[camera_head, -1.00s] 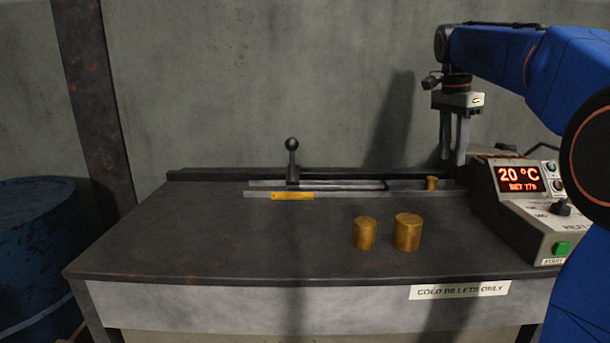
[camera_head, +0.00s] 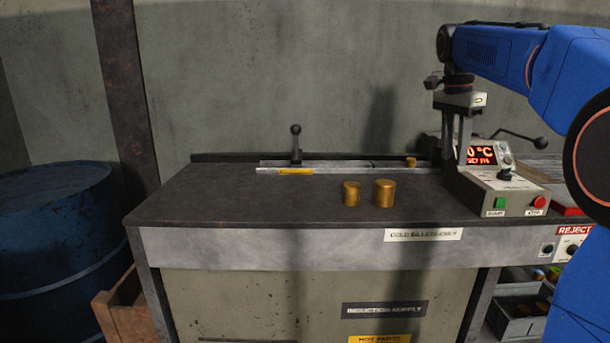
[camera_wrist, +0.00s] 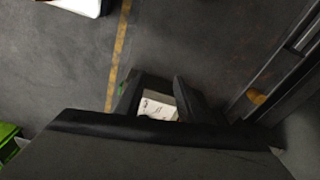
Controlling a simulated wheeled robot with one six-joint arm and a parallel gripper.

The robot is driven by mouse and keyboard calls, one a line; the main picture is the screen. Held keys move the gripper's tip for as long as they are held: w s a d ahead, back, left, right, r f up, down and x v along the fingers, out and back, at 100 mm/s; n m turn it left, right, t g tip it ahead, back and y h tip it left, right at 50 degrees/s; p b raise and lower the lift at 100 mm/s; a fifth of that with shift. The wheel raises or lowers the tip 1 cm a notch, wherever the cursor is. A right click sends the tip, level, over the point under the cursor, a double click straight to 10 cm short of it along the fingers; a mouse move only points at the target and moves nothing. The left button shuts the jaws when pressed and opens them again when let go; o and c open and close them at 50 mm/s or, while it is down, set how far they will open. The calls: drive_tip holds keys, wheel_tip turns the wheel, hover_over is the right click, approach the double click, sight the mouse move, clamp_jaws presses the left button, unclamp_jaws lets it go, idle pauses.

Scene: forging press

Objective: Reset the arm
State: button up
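My gripper (camera_head: 456,160) hangs at the end of my blue arm at the right of the head view, fingers pointing down. It is in front of the control box (camera_head: 490,186) in that view and covers part of its red display. The two fingers stand apart with nothing visibly held. In the wrist view the fingers (camera_wrist: 157,82) also stand apart. A pale block with dark marks (camera_wrist: 157,106) shows in the gap; its distance is unclear.
Two brass billets (camera_head: 352,194) (camera_head: 385,193) stand on the dark table (camera_head: 250,205). A smaller one (camera_head: 411,162) sits by the rail (camera_head: 330,168) with a lever (camera_head: 296,145). A blue barrel (camera_head: 55,235) stands left. Floor with a yellow line (camera_wrist: 119,50) shows below.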

drive_tip(key=s+a+f+n+t, duration=0.1)
drive_tip(key=s+a+f+n, duration=0.1)
drive_tip(key=s+f+n, duration=0.3)
drive_tip(key=s+a+f+n+t+y, duration=0.1)
drive_tip(key=s+f+n, duration=0.4)
drive_tip(key=s+f, duration=0.8)
drive_tip(key=s+a+f+n+t, duration=0.2)
drive_tip(key=s+a+f+n, duration=0.3)
drive_tip(key=s+f, duration=0.5)
drive_tip(key=s, duration=0.5)
drive_tip(key=shift+s+a+n+t, duration=0.25)
drive_tip(key=shift+s+n+t, duration=0.05)
drive_tip(key=shift+s, duration=0.1)
